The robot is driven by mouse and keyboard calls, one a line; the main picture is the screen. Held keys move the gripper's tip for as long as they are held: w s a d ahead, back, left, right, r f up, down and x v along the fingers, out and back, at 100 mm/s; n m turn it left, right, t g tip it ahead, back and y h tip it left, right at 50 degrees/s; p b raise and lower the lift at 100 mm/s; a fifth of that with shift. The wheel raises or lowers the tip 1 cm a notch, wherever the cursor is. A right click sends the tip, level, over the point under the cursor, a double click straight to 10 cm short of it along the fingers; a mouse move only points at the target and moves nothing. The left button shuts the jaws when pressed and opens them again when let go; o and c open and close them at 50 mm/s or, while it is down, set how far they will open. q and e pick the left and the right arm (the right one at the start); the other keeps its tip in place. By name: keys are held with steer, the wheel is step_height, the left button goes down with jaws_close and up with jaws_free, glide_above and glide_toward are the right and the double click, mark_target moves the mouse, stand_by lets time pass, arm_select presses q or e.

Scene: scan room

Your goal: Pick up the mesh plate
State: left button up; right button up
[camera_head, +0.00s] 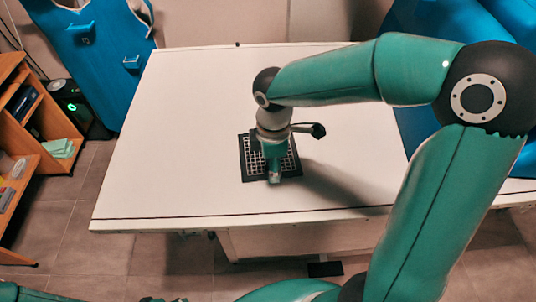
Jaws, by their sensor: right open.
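The mesh plate (251,165) is a dark, square, grid-patterned plate lying flat on the white table (180,130). My right gripper (273,177) points down over the plate and hides part of its middle. I cannot tell whether the fingertips touch the plate. The opening between its fingers is hard to see from here, but nothing shows held in it. My left gripper is not in view.
A wooden shelf (45,120) with small items stands at the left. A blue panel (95,55) stands behind the table's left corner, and blue shapes (420,20) are at the right. Most of the tabletop is clear.

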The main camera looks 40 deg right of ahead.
steer(key=shift+f, duration=0.55)
steer(key=shift+w+r, duration=0.1)
jaws_close()
